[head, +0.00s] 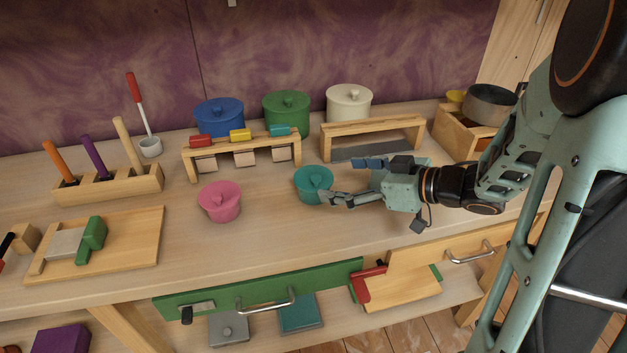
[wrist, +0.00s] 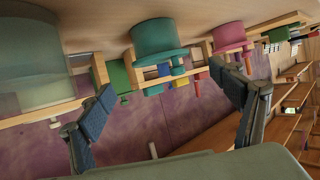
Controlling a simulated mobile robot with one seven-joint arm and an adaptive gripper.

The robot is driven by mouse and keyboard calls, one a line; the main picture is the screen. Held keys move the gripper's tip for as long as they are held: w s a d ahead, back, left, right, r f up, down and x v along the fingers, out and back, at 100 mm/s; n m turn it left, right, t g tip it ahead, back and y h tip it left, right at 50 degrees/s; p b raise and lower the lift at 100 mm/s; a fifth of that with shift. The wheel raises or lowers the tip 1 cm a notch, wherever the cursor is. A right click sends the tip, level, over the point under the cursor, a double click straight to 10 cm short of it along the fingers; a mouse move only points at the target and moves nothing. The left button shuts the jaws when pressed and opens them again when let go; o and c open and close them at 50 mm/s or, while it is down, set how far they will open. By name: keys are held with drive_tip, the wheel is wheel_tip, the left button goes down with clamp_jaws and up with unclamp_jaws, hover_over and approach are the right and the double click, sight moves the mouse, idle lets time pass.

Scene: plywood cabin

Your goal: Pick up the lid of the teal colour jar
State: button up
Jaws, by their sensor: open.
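The teal jar (head: 311,186) stands on the bench with its teal lid (head: 315,174) on, just left of my gripper. My gripper (head: 348,182) is open and empty, level with the counter, its fingers pointing left toward the jar. One finger is close to the jar's right side; I cannot tell whether it touches. In the wrist view, which is upside down, the teal jar (wrist: 155,38) shows ahead between and beyond the open fingers (wrist: 165,115), with its lid (wrist: 160,56) toward the picture's lower side.
A pink jar (head: 219,203) stands to the left. Behind are a wooden rack with coloured blocks (head: 240,146), a wooden arch (head: 372,126), and blue (head: 219,118), green (head: 287,113) and cream (head: 349,104) jars.

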sight(326, 182)
drive_tip(key=x, duration=0.2)
drive_tip(key=b+x, duration=0.1)
drive_tip(key=x, duration=0.1)
drive_tip(key=shift+s+d+f, duration=0.1)
drive_tip(key=shift+s+f, duration=0.1)
drive_tip(key=shift+f, duration=0.15)
drive_tip(key=shift+w+a+f, duration=0.15)
drive_tip(key=shift+w+a, duration=0.2)
drive_tip(key=shift+a, duration=0.15)
drive_tip(key=shift+c, duration=0.5)
drive_tip(key=c, duration=1.1)
